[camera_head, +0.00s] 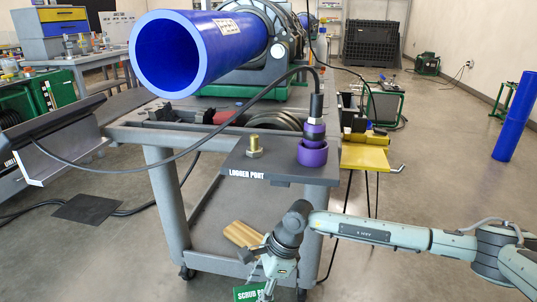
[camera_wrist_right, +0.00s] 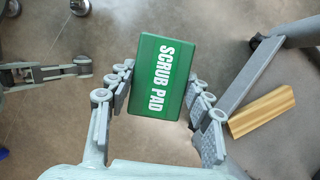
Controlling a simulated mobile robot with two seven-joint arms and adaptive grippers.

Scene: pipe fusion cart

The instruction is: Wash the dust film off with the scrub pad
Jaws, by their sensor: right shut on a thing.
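The green scrub pad (camera_wrist_right: 162,76) is between the fingers of my right gripper (camera_wrist_right: 158,88), which is shut on it. In the head view the pad (camera_head: 249,292) is low, at the bottom edge, under my right gripper (camera_head: 268,276), in front of the cart. The large blue pipe (camera_head: 226,40) lies clamped on the cart, its open end facing me. I cannot make out a dust film on it. A grey jointed part at the left of the right wrist view looks like my left gripper (camera_wrist_right: 55,74); its opening is unclear.
The grey cart (camera_head: 165,195) has a logger port plate (camera_head: 260,174) with a brass fitting (camera_head: 254,146) and a purple connector (camera_head: 312,152) with a black cable. A wooden block (camera_head: 242,233) lies on the lower shelf. A blue pipe (camera_head: 514,115) stands at right.

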